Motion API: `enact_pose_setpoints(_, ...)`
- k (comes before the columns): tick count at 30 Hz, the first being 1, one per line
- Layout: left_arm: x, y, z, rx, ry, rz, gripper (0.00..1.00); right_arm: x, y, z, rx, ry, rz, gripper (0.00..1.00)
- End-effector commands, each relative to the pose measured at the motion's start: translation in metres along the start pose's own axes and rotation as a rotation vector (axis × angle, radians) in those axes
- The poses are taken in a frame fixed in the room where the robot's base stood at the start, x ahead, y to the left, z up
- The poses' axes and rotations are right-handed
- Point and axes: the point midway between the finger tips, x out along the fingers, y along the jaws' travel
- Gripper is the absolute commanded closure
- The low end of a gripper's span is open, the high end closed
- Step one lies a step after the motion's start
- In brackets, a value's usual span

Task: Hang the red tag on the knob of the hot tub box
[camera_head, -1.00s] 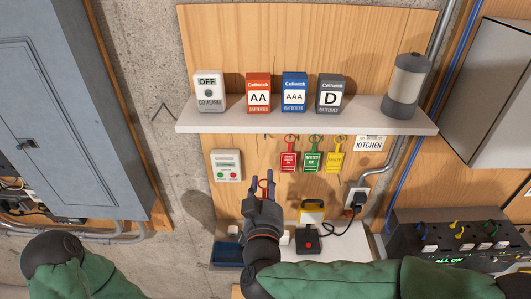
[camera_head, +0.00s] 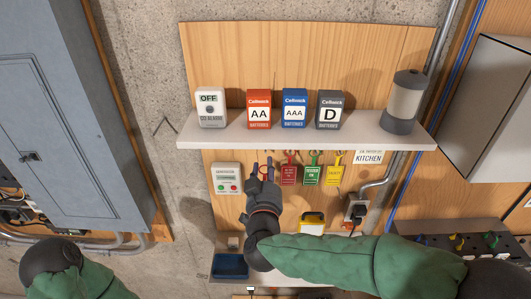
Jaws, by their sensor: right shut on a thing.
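My right gripper (camera_head: 263,168) is raised in front of the wood panel, below the shelf. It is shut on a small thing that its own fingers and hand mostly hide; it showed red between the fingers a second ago. A red tag (camera_head: 288,174) hangs from a hook just right of the fingertips, with a green tag (camera_head: 312,174) and a yellow tag (camera_head: 335,174) beside it. I cannot make out a label naming the hot tub box, nor its knob. My left gripper is out of view; only my left arm shows at lower left.
A shelf (camera_head: 300,137) with a CO alarm (camera_head: 211,107), battery boxes (camera_head: 294,108) and a lantern (camera_head: 405,100) juts out above my right gripper. A white control box (camera_head: 227,178) is left of it. A blue tray (camera_head: 230,266) sits below. A dark switch box (camera_head: 470,236) stands at right.

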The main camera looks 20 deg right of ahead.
Motion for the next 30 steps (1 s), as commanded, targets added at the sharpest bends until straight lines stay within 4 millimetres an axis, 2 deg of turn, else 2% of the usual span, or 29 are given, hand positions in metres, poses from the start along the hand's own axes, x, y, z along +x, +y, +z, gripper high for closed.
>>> enact_pose_setpoints(3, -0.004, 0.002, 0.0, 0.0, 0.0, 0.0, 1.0, 0.027, 0.001, 0.0, 0.0, -0.002, 0.004, 0.81)
enact_pose_setpoints(6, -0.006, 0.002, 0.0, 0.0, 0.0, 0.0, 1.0, 0.043, 0.001, -0.001, -0.001, -0.001, 0.003, 0.81)
enact_pose_setpoints(14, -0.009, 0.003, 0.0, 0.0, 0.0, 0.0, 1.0, 0.063, 0.001, 0.0, 0.001, -0.001, 0.002, 0.81)
enact_pose_setpoints(20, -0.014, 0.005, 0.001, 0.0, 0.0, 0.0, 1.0, 0.094, 0.001, -0.001, -0.001, 0.0, 0.002, 0.81)
enact_pose_setpoints(24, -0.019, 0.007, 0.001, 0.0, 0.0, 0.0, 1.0, 0.095, 0.0, 0.009, -0.001, -0.002, -0.001, 0.81)
enact_pose_setpoints(30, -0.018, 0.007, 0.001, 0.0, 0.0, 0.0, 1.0, 0.094, 0.0, 0.011, 0.001, 0.0, -0.001, 0.81)
